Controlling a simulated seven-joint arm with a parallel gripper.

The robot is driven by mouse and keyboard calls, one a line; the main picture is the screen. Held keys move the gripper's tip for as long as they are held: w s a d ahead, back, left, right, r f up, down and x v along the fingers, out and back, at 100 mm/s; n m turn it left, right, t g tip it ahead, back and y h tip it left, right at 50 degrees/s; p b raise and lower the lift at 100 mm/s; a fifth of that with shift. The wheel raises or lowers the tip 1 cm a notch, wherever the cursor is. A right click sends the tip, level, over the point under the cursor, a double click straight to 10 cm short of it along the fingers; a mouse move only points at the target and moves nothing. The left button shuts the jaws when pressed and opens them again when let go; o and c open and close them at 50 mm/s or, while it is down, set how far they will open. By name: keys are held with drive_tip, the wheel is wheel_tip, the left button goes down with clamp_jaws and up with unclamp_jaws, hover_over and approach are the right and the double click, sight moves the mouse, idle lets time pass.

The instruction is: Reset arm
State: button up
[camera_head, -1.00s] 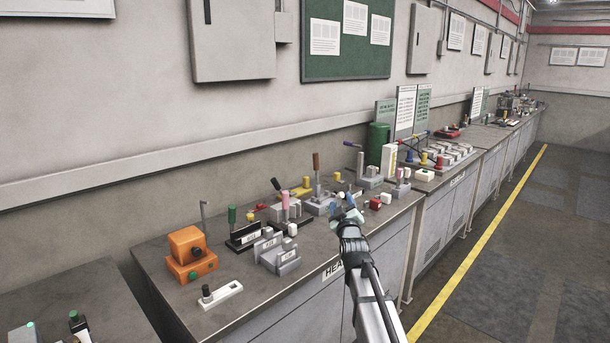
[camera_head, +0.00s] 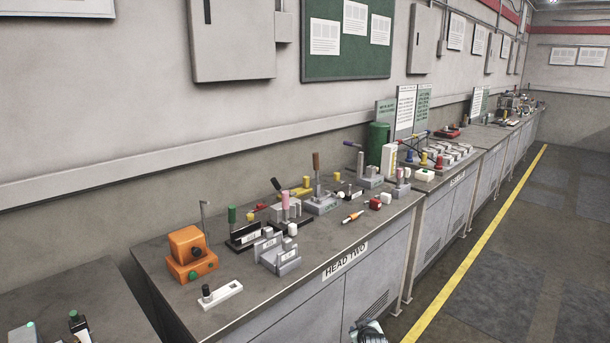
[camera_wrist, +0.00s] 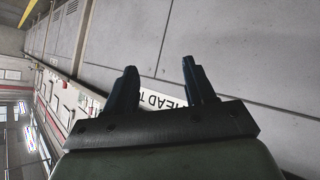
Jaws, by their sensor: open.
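My gripper (camera_wrist: 159,67) shows in the wrist view with its two dark fingers apart and nothing between them. It is in front of the grey bench front, and the "HEAD TWO" label (camera_wrist: 157,101) shows partly behind the fingers. In the head view only a piece of my arm shows at the bottom edge, below the bench top. The bench (camera_head: 225,318) carries an orange box (camera_head: 187,247), a white plate with a black knob (camera_head: 220,294), grey blocks (camera_head: 283,262) and a small orange-and-white piece (camera_head: 352,217) lying near the front edge.
Upright levers, including a brown-topped one (camera_head: 316,162), and a green cylinder (camera_head: 377,145) stand toward the back. Another bench section (camera_head: 455,180) continues to the right. The floor beyond the yellow line (camera_head: 470,262) is clear.

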drive_tip(key=s+a+f+m+g, duration=0.1)
drive_tip(key=s+f+g, duration=0.4)
drive_tip(key=s+f, duration=0.7)
drive_tip(key=s+a+f+m+g, duration=0.15)
drive_tip(key=s+f+g, duration=0.25)
drive_tip(key=s+f, duration=0.8)
drive_tip(key=s+f+m+g, duration=0.2)
drive_tip(key=s+g, duration=0.7)
drive_tip(key=s, duration=2)
drive_tip(key=shift+s+d, duration=0.2)
drive_tip(key=shift+s, duration=0.05)
